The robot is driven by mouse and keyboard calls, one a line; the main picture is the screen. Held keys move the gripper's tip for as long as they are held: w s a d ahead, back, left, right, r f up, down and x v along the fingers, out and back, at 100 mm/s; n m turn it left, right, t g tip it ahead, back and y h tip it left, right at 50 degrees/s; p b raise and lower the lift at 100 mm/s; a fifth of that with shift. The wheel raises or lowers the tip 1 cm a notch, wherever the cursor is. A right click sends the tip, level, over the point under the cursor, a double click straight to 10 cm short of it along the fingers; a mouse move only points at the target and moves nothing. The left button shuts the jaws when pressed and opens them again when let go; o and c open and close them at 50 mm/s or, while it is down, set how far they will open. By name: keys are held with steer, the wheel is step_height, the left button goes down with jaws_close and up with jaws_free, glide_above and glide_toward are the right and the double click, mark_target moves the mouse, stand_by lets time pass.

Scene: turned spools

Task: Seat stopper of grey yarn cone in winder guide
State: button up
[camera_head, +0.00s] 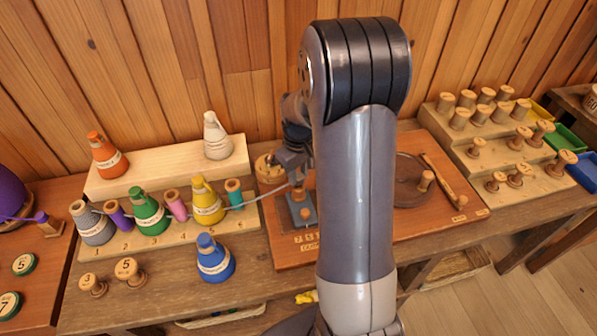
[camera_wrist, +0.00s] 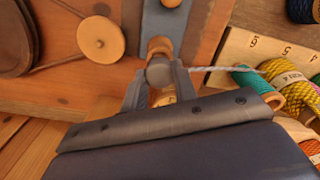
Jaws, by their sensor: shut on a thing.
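The grey yarn cone (camera_head: 93,224) stands at the left end of the front row on the wooden rack. My gripper (camera_wrist: 160,84) is shut on the stopper (camera_wrist: 158,72), a small rounded grey-brown piece between the fingertips. A pale yarn (camera_wrist: 225,69) runs from it to the right, past the teal spool. The winder guide, a blue-grey metal piece (camera_wrist: 165,24), lies just beyond the fingertips; a copper-brown part (camera_wrist: 160,46) shows next to the stopper. Whether the stopper touches the guide I cannot tell. In the head view my gripper (camera_head: 291,165) is above the guide's blue-grey base (camera_head: 312,219), partly hidden by my arm.
Green (camera_head: 150,215), yellow (camera_head: 207,204) and blue (camera_head: 213,260) cones stand left of the winder board (camera_head: 285,257). A wooden pulley with belt (camera_wrist: 101,38) is close left in the wrist view. Stepped spool rack (camera_head: 480,170) stands at right.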

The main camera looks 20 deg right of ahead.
steer(key=shift+f, duration=0.2)
steer(key=shift+f+b, duration=0.95)
steer(key=shift+f, duration=0.05)
steer(key=o, duration=1.4)
steer(key=shift+r, duration=0.1)
step_height(320, 180, up, 9)
steer(key=p, duration=0.7)
steer(key=shift+r, duration=0.1)
step_height(320, 180, down, 10)
steer(key=b, duration=0.7)
steer(key=shift+r, duration=0.15)
steer(key=shift+r+p, duration=0.5)
steer(key=shift+r, duration=0.3)
